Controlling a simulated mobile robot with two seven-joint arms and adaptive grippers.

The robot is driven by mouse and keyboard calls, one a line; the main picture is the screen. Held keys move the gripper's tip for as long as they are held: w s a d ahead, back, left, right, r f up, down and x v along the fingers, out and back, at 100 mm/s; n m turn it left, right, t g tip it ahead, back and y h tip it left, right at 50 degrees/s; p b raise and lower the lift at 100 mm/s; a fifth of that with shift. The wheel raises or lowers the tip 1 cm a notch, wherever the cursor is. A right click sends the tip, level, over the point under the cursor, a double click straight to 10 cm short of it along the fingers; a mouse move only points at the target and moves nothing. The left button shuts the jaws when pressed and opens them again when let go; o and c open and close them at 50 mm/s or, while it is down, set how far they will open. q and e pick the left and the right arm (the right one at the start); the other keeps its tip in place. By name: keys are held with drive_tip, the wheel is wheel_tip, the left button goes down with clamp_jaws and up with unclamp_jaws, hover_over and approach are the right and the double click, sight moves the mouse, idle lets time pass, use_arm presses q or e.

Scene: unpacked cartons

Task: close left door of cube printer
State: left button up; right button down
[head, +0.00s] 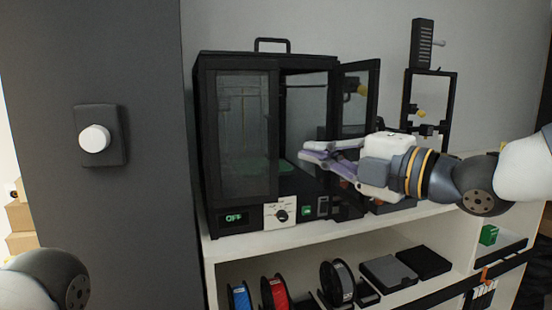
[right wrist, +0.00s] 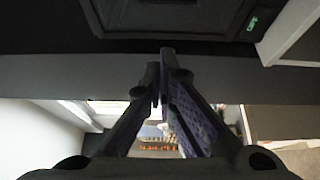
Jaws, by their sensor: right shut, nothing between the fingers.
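The black cube printer (head: 225,220) stands on a white shelf. Its left door (head: 242,140), a dark framed glass panel, lies across the left half of the front, flush or nearly so; a small gap cannot be ruled out. The right door (head: 357,98) stands swung open outward. My right gripper (head: 304,155) is shut and empty, pointing left in front of the open right half, just right of the left door's free edge. I cannot tell whether it touches anything. Its fingers also show in the right wrist view (right wrist: 161,72), close together. My left gripper is out of view.
The white shelf (head: 260,240) holds filament spools (head: 273,293) and dark boxes (head: 388,272) below. A black framed device (head: 430,95) stands right of the printer. A dark wall panel with a white knob (head: 94,138) is at the left.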

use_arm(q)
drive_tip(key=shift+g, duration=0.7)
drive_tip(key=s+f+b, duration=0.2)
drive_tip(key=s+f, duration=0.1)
use_arm(e)
drive_tip(key=w+a+f, duration=0.1)
drive_tip(key=w+a, duration=0.6)
drive_tip(key=w, duration=0.4)
drive_tip(key=shift+w, duration=0.25)
